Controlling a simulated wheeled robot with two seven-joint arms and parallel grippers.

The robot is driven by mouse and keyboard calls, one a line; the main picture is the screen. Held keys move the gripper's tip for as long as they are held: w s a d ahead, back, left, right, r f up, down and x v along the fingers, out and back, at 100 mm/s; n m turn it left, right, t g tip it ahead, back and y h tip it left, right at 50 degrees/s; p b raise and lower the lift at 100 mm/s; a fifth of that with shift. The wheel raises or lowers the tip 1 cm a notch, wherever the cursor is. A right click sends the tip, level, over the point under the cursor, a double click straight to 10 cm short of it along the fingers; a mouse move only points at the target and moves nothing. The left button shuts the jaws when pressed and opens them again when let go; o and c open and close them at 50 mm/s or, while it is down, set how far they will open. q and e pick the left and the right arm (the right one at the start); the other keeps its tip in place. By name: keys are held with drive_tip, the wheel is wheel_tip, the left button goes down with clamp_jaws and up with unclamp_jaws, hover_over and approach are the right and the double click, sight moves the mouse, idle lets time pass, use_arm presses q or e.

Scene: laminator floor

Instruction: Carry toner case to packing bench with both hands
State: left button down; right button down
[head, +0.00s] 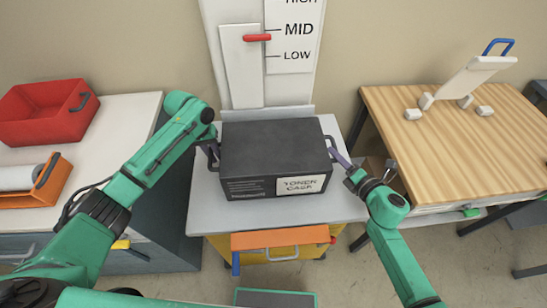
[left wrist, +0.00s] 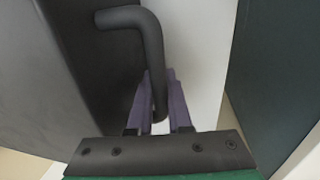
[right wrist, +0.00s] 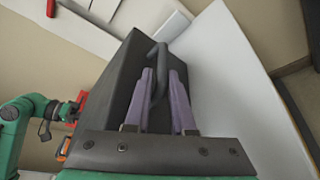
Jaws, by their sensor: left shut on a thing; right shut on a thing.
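The toner case (head: 272,155) is a black box with a white label on its front. It is at the grey-topped stand below the level chart; I cannot tell whether it rests on the top or hangs just above. My left gripper (head: 213,154) is shut on its left side handle, a dark bar that shows between the fingers in the left wrist view (left wrist: 160,105). My right gripper (head: 335,155) is shut on the right side handle, also seen in the right wrist view (right wrist: 160,85). The packing bench may be the wooden-topped table (head: 450,130) at the right.
A white angled holder with a blue handle (head: 470,78) and small white blocks stand on the wooden table. A white-topped cabinet (head: 125,115) at the left bears a red bin (head: 45,115) and an orange tray (head: 45,185). Floor shows between stand and wooden table.

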use_arm(q)
drive_tip(key=shift+w+a, duration=0.1)
drive_tip(key=shift+a, duration=0.1)
use_arm(e)
drive_tip(key=shift+s+d+f, duration=0.1)
drive_tip(key=shift+f, duration=0.3)
